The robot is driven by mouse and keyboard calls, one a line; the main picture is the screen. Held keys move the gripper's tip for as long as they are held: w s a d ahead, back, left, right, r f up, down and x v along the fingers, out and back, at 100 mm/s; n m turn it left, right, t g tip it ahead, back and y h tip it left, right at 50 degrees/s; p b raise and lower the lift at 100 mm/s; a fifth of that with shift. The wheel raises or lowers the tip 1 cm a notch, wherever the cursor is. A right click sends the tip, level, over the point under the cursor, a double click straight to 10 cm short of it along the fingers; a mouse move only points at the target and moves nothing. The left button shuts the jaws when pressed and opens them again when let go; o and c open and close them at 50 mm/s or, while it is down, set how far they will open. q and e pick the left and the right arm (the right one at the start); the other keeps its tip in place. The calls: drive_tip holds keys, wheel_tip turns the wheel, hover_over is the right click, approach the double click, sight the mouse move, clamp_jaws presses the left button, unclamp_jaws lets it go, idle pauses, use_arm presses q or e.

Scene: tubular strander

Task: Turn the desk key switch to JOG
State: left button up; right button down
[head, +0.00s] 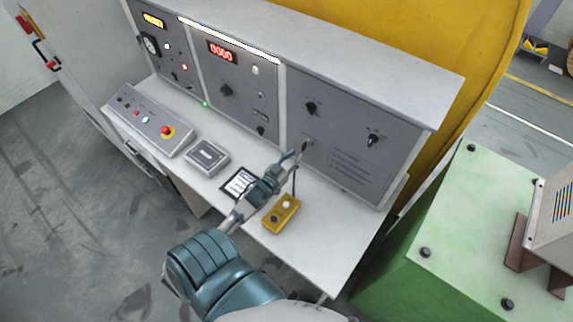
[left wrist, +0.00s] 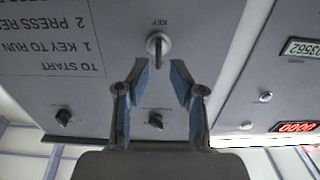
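The key switch (left wrist: 158,45) sticks out of the grey desk panel under the printed word KEY, which shows upside down in the left wrist view. Its bow stands roughly upright there; the position marks are too small to read. In the head view the key is small and partly lost beside my fingertips. My left gripper (left wrist: 161,68) is open, its blue-padded fingers apart, with the key just beyond and between the tips. I see no contact. In the head view the left gripper (head: 297,152) is at the right-hand panel. My right gripper is not in view.
Black knobs (head: 310,107) and (head: 372,140) sit on the same panel. A yellow button box (head: 283,215), a tablet (head: 239,183) and a grey box (head: 207,157) lie on the desk. A sloped console with a red button (head: 167,131) stands left. A green machine base (head: 440,230) stands right.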

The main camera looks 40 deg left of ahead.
use_arm(q)
drive_tip(key=s, duration=0.4)
drive_tip(key=s+d, duration=0.1)
drive_tip(key=shift+s+r, duration=0.1)
drive_tip(key=shift+s, duration=0.3)
drive_tip(key=shift+a, duration=0.15)
